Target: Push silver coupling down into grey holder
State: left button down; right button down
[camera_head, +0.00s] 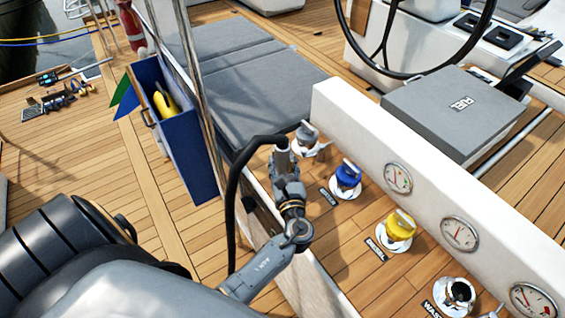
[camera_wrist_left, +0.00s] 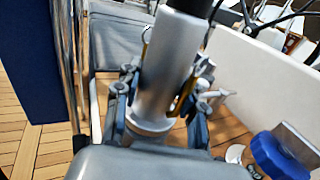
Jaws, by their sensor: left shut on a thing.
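My left gripper (camera_head: 284,180) is beside the inner edge of the side deck, shut on the silver coupling (camera_head: 282,158). The black hose (camera_head: 232,190) arches from the coupling's top and hangs down to the left. In the left wrist view the coupling (camera_wrist_left: 168,62) is a smooth silver cylinder, leaning slightly right, between the fingers of my left gripper (camera_wrist_left: 155,105). A wider ring shows at its lower end. I cannot make out a grey holder below it; the gripper hides that spot. My right gripper is not in view.
A grey-capped fitting (camera_head: 307,135) stands close to the gripper's right. A blue box (camera_head: 185,135) and metal rails are left. A white gauge wall (camera_head: 430,195) bounds the right.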

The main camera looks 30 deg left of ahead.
aim_at(284, 171)
pick_arm(q)
jog(key=shift+f+b, duration=0.45)
jog(key=c, duration=1.1)
grip_release()
jog(key=shift+p+v, duration=0.35)
jog(key=shift+v, duration=1.15)
jog(key=shift+p+v, duration=0.55)
jog(key=shift+v, duration=3.5)
